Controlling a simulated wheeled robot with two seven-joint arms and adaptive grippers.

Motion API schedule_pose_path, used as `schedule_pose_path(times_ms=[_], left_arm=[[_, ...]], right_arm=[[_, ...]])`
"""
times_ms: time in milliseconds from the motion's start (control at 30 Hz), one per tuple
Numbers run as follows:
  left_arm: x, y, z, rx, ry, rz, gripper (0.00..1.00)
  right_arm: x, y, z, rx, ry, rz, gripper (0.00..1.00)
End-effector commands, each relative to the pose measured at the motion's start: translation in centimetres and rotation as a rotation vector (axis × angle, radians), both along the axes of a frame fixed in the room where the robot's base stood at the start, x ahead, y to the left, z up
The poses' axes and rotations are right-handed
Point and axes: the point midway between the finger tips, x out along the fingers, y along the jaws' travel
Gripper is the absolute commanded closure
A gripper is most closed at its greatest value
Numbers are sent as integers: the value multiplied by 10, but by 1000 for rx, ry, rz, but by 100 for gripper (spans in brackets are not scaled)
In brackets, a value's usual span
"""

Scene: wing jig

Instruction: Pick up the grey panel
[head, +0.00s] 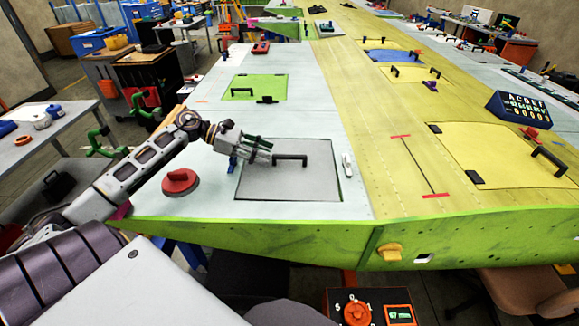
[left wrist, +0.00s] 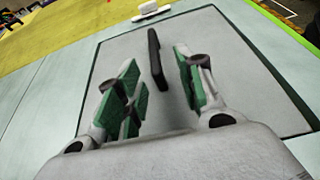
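The grey panel (head: 300,180) lies in its recess in the pale wing skin, with a black bar handle (head: 290,158) standing on it. My left gripper (head: 265,152) is above the panel, just left of the handle. In the left wrist view, the open green-padded fingers (left wrist: 155,90) point toward the black handle (left wrist: 156,55), which shows between them, ahead of the palm. Whether the pads touch it cannot be told; the fingers are not closed on it. The panel also fills much of the left wrist view (left wrist: 235,70). My right gripper is not in view.
A red round knob-like tool (head: 180,182) sits left of the panel, and a small white tool (head: 348,164) lies to its right. A green panel (head: 260,85) with a black handle is farther back. A yellow panel (head: 500,150) and a blue display box (head: 522,107) are at the right.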

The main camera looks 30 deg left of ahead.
Motion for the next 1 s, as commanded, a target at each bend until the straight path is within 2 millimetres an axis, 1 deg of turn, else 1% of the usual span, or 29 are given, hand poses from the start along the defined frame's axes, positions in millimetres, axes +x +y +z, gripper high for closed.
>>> schedule_pose_path(times_ms=[267,700,1000], left_arm=[[6,-7,-2,0,0,0,62],[24,-29,-12,0,-2,1,62],[30,-39,-18,-1,0,0,62]], right_arm=[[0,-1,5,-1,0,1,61],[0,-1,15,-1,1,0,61],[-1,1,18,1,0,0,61]])
